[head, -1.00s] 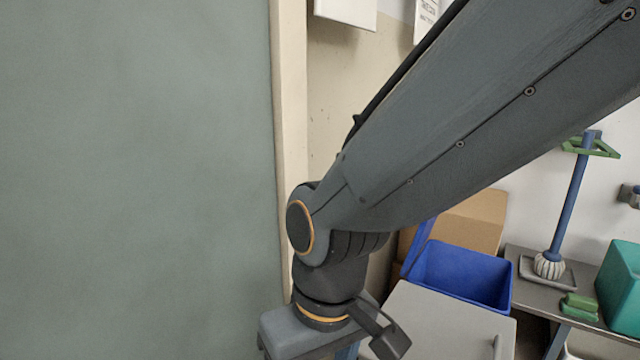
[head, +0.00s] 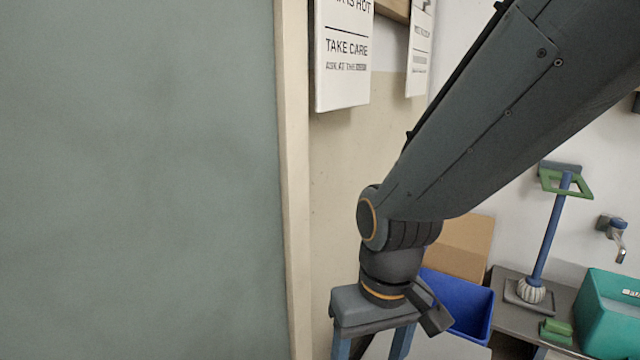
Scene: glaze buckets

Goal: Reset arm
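My gripper (head: 371,348) hangs down from my dark grey arm at the bottom centre of the head view. Its two blue-grey fingers stand apart with a gap between them, so it is open. Nothing shows between the fingers, but their tips are cut off by the lower picture edge. It is in front of a pale wall, left of a blue bin (head: 470,308).
A large grey-green panel (head: 140,180) with a cream edge fills the left. Printed signs (head: 343,85) hang above. Behind my arm are a cardboard box (head: 466,245), a blue-handled tool (head: 549,240) on a tray, green blocks (head: 556,332) and a teal bin (head: 607,310).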

